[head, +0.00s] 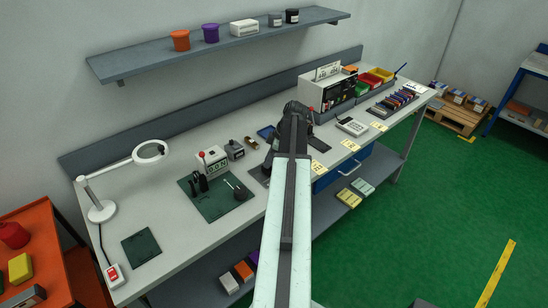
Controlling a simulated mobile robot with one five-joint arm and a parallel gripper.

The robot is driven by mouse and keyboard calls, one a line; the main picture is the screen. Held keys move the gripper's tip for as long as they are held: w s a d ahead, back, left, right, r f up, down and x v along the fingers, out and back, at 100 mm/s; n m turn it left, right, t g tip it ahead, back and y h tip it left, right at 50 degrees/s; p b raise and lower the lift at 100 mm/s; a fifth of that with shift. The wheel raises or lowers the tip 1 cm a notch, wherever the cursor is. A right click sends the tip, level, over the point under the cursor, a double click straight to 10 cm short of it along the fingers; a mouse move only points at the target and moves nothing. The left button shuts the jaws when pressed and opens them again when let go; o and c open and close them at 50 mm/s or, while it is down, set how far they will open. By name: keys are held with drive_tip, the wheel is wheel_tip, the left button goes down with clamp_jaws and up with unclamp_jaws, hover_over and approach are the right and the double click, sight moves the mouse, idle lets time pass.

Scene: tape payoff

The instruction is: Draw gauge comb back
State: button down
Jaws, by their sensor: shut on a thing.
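My arm reaches out over the workbench (140,215), and its dark end with my gripper (296,112) is over the middle of the bench. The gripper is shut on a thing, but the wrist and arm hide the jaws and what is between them. I cannot make out the gauge comb for sure. A dark flat plate (258,175) shows partly to the left of my arm. A white counter device with a red knob (213,162) stands on a green mat (215,207) to the left, with dark upright parts beside it.
A ring lamp (102,211) stands at the left bench end. A small grey device (234,150) is left of my gripper. A shelf (220,45) hangs above.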

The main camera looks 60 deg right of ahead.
drive_tip(key=shift+a, duration=0.2)
drive_tip(key=c, duration=1.2)
unclamp_jaws()
drive_tip(key=shift+w, duration=0.1)
drive_tip(key=p+v, duration=0.7)
drive_tip(key=v, duration=0.1)
drive_tip(key=shift+d+f, duration=0.1)
